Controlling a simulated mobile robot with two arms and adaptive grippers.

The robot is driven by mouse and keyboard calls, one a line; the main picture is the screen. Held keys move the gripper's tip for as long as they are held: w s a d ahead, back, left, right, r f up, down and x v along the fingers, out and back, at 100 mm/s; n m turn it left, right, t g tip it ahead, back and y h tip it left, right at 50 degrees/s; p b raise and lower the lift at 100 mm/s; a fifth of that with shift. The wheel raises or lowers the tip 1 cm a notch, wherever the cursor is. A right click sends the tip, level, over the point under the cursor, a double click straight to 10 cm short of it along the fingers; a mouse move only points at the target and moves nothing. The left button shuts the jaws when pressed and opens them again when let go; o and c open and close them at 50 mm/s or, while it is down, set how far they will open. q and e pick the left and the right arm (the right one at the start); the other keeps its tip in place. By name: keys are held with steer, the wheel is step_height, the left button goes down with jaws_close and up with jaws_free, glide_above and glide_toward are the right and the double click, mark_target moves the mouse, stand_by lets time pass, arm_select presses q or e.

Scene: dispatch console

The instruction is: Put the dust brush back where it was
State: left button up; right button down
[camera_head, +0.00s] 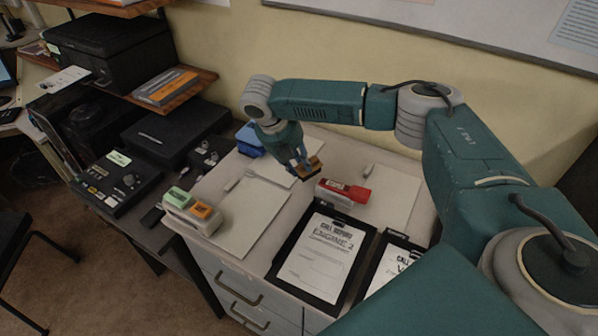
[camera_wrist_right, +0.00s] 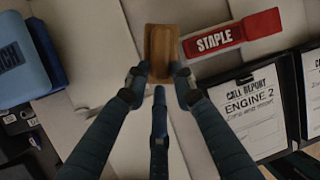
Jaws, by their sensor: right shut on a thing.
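The dust brush shows in the right wrist view as a small brown wooden block (camera_wrist_right: 161,42) between the fingers of my right gripper (camera_wrist_right: 160,84). In the head view the right gripper (camera_head: 308,174) hangs over the white cabinet top, shut on the brush, and a brown piece of the brush (camera_head: 315,163) shows at its fingers. The brush appears held above the surface, left of and behind the red stapler. Its bristles cannot be made out. My left gripper is not in view.
The red stapler (camera_head: 343,191) lies close to the gripper. Two black clipboards (camera_head: 322,258) lie in front. A blue box (camera_head: 249,139) stands behind left. A pale holder with green and orange blocks (camera_head: 192,213) stands at the left edge. White sheets (camera_head: 243,215) lie between.

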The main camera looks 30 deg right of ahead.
steer(key=shift+f+p, duration=0.4)
steer(key=shift+f, duration=1.8)
steer(key=c, duration=1.5)
jaws_free()
steer(key=shift+f, duration=0.1)
steer(key=shift+o, duration=0.2)
